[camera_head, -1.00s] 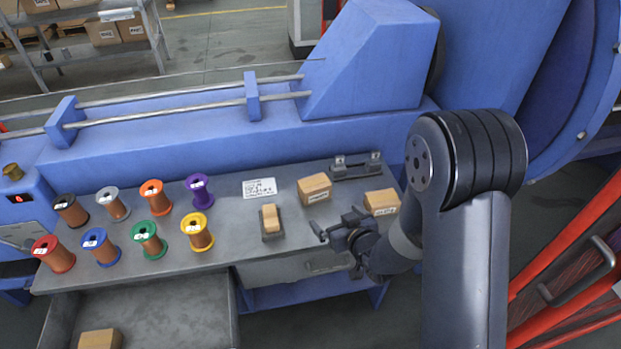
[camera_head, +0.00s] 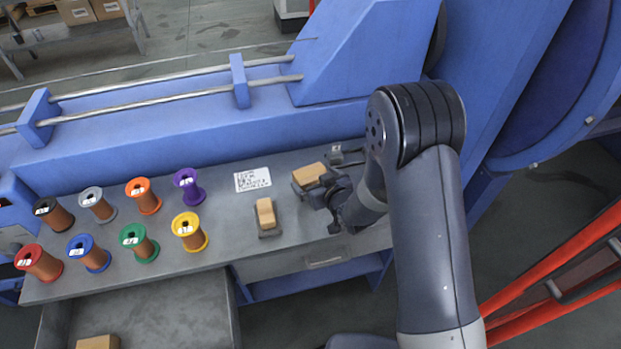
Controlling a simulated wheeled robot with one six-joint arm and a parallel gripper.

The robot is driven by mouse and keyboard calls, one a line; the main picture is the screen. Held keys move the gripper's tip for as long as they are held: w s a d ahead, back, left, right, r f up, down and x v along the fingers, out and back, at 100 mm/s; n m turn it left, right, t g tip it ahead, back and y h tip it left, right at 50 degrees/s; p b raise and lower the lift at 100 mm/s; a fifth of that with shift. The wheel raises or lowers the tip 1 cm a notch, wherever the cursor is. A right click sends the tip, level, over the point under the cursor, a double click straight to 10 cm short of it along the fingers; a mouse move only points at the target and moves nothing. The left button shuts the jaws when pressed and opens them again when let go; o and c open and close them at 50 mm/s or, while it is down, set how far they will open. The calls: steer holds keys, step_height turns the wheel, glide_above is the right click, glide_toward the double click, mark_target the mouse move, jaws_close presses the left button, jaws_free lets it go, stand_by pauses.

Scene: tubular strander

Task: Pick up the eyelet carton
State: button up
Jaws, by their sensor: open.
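A small tan carton (camera_head: 309,176) sits on the grey bench, toward its right end. Its label is not readable here, so I cannot tell whether it is the eyelet carton. A second labelled carton is hidden behind my arm. My gripper (camera_head: 320,208) is open, just at the front right of the visible carton and overlapping its right part in the picture. I cannot tell whether they touch. I see nothing between the fingers.
Several coloured wire spools (camera_head: 139,243) stand on the left of the bench. A tan block on a dark base (camera_head: 266,215) and a white label card (camera_head: 252,180) lie left of my gripper. Another tan box (camera_head: 97,342) is in the open lower tray (camera_head: 160,310). The blue machine rises behind.

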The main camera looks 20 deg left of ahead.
mark_target(313, 177)
steer(key=shift+p+x, duration=0.4)
steer(key=shift+x, duration=1.9)
steer(key=shift+c, duration=0.2)
steer(key=shift+r, duration=0.1)
steer(key=c, duration=1.1)
